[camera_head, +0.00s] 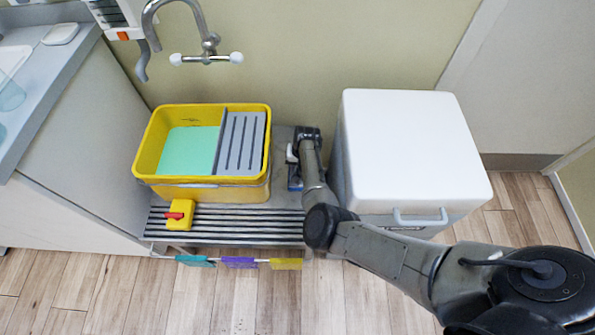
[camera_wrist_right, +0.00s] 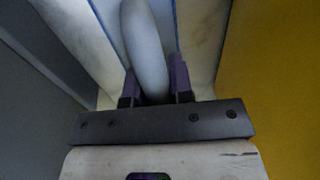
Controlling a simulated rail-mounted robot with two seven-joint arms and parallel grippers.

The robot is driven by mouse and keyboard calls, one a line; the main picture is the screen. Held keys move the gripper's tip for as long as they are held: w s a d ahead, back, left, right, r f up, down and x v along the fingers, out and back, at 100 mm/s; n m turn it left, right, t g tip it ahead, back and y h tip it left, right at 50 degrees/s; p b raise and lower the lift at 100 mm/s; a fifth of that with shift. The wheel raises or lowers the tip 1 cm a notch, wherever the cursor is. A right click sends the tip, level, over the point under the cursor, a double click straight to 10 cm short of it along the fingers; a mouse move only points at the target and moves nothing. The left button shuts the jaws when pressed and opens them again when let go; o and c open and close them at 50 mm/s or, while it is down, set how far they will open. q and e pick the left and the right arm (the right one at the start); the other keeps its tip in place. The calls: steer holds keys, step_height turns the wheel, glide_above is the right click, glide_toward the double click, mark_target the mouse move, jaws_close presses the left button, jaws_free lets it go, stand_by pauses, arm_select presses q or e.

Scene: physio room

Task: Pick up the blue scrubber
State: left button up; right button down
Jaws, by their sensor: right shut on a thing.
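The blue scrubber (camera_head: 294,184) is on the grey stand between the yellow bucket and the white box, mostly hidden by my right arm in the head view. A bit of blue shows beside my right gripper (camera_head: 293,154). In the right wrist view, the scrubber's pale rounded handle (camera_wrist_right: 143,45) runs between the two dark purple fingers of my right gripper (camera_wrist_right: 155,83), which is shut on it. A pale body with blue edges lies behind the handle. I cannot tell whether the scrubber touches the stand. My left gripper is not in view.
The yellow bucket (camera_head: 150,165) holds teal liquid and a grey ribbed wringer (camera_head: 240,143), close on the left. A white box (camera_head: 415,145) stands close on the right. A yellow block with a red part (camera_head: 181,214) sits on the slatted stand (camera_head: 240,224). A tap (camera_head: 208,45) is above.

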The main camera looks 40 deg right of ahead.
steer(key=shift+r, duration=0.15)
steer(key=shift+r+p, duration=0.3)
steer(key=shift+p, duration=0.1)
step_height(320, 180, up, 8)
steer(key=p, duration=0.5)
steer(key=shift+f, duration=0.1)
steer(key=shift+r+p, duration=0.4)
steer(key=shift+r, duration=0.25)
